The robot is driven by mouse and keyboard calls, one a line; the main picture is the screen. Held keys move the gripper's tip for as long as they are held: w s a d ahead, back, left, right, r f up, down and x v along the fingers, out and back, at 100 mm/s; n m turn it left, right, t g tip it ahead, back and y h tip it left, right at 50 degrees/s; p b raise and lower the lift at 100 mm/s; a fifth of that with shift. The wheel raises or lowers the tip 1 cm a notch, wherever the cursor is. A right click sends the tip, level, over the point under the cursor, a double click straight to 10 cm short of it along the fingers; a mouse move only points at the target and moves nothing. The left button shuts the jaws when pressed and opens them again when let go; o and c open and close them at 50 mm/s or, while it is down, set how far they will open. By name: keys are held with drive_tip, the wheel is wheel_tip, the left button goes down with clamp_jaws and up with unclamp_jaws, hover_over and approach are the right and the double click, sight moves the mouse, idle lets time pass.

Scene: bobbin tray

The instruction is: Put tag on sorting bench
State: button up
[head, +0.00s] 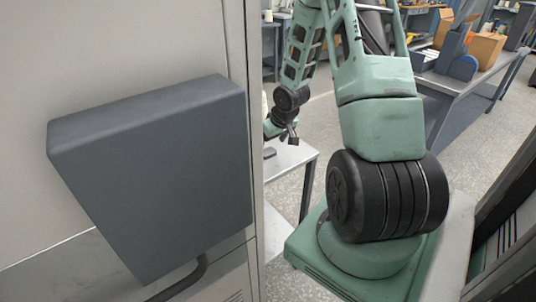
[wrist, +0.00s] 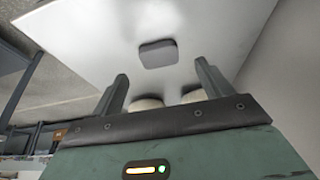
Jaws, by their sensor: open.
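A small dark grey rounded square, which looks like the tag (wrist: 158,53), lies flat on a pale table top (wrist: 90,30) in the wrist view. In the head view a small dark piece, probably the same tag (head: 269,152), shows on the pale table (head: 295,157) beside the cabinet edge. My gripper (wrist: 162,76) is open and empty. Its two fingers point towards the tag, which lies beyond the tips and between their lines. In the head view my gripper (head: 287,138) hangs above this table. I cannot tell which surface is the sorting bench.
Two cream round things (wrist: 147,102) show partly behind my gripper's palm edge. A tall pale cabinet with a grey box (head: 150,170) fills the left of the head view. A workbench (head: 470,85) with cardboard boxes (head: 485,47) and blue-grey holders stands at the back right. Open floor lies between.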

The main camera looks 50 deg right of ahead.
sight(269, 151)
drive_tip(key=x, duration=0.4)
drive_tip(key=shift+s+f, duration=0.15)
drive_tip(key=c, duration=1.1)
